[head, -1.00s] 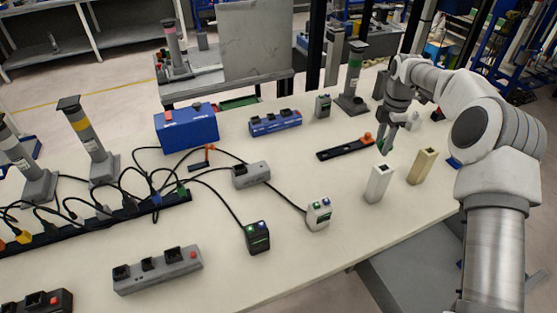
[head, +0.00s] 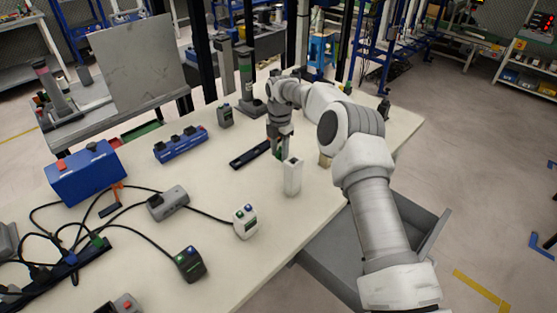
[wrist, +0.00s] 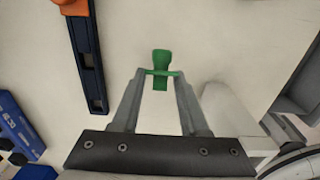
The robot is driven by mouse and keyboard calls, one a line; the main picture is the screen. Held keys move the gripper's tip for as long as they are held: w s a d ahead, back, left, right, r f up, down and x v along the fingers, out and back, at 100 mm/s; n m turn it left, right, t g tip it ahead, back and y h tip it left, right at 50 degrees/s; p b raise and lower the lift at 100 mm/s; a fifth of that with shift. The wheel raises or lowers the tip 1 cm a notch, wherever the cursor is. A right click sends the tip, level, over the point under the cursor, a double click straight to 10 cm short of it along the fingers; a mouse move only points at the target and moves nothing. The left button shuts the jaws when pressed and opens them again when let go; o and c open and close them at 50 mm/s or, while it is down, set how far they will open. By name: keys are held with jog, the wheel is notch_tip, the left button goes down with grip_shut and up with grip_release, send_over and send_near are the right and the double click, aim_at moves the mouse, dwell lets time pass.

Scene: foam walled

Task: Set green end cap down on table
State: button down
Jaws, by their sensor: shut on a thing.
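The green end cap (wrist: 161,60) is between my gripper's fingertips (wrist: 160,73) in the wrist view. My gripper is shut on it, and parts of the cap stick out above and below the fingertips. In the head view my gripper (head: 278,154) points down over the far part of the white table (head: 265,220), just behind and left of a white post. Only a little of the green cap (head: 279,152) shows there. I cannot tell whether the cap touches the table.
The white post (head: 292,178) stands close to my gripper. A black bar (head: 250,154) lies to its left; its orange part (wrist: 72,6) shows in the wrist view. Bare table lies around the cap.

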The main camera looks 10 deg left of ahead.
aim_at(280, 157)
jog(key=shift+f, duration=1.55)
jog(key=shift+f, duration=0.15)
jog(key=shift+c, duration=2.1)
grip_release()
